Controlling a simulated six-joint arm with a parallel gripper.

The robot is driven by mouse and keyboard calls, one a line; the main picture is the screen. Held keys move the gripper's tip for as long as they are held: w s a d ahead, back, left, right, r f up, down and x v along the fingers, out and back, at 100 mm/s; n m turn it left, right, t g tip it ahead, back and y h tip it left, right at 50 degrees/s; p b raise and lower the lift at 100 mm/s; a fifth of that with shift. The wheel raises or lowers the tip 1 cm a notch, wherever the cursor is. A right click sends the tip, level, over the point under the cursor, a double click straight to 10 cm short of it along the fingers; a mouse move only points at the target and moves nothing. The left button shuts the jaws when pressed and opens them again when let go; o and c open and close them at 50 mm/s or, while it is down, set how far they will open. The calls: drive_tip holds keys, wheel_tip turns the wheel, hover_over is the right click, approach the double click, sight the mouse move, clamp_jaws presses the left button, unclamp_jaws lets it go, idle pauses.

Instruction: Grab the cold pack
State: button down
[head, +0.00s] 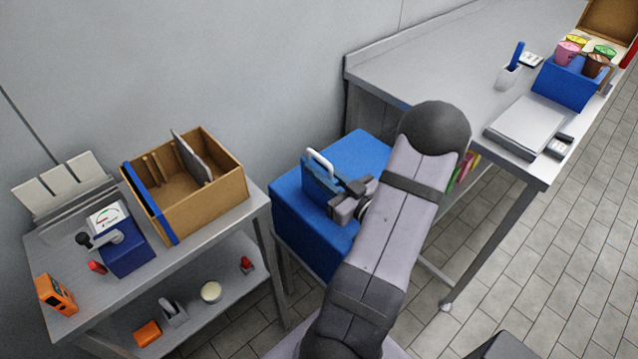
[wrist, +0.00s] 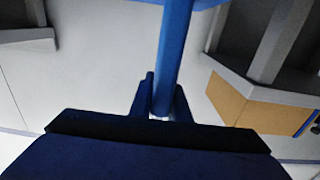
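The cold pack (head: 320,182) is a blue slab with a white loop handle, standing upright at the top of the blue box (head: 312,236) in the head view. My gripper (head: 350,194) is at its right side. In the wrist view the cold pack (wrist: 174,45) shows edge-on as a narrow blue bar between the two fingers of my gripper (wrist: 163,92). The fingers appear to press it from both sides. In the head view my arm hides part of the blue box, and whether the pack's lower edge touches the box is unclear.
A left bench holds a cardboard box (head: 216,202), a blue device (head: 124,252) and an orange meter (head: 54,295). A right bench (head: 425,80) carries a scale (head: 525,124) and a blue bin (head: 565,85) with tubs. The wall is close behind the blue box.

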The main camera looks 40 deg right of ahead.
drive_tip(key=shift+r, duration=0.15)
drive_tip(key=shift+r+p, duration=0.55)
drive_tip(key=shift+r, duration=4.35)
drive_tip(key=shift+r, duration=0.15)
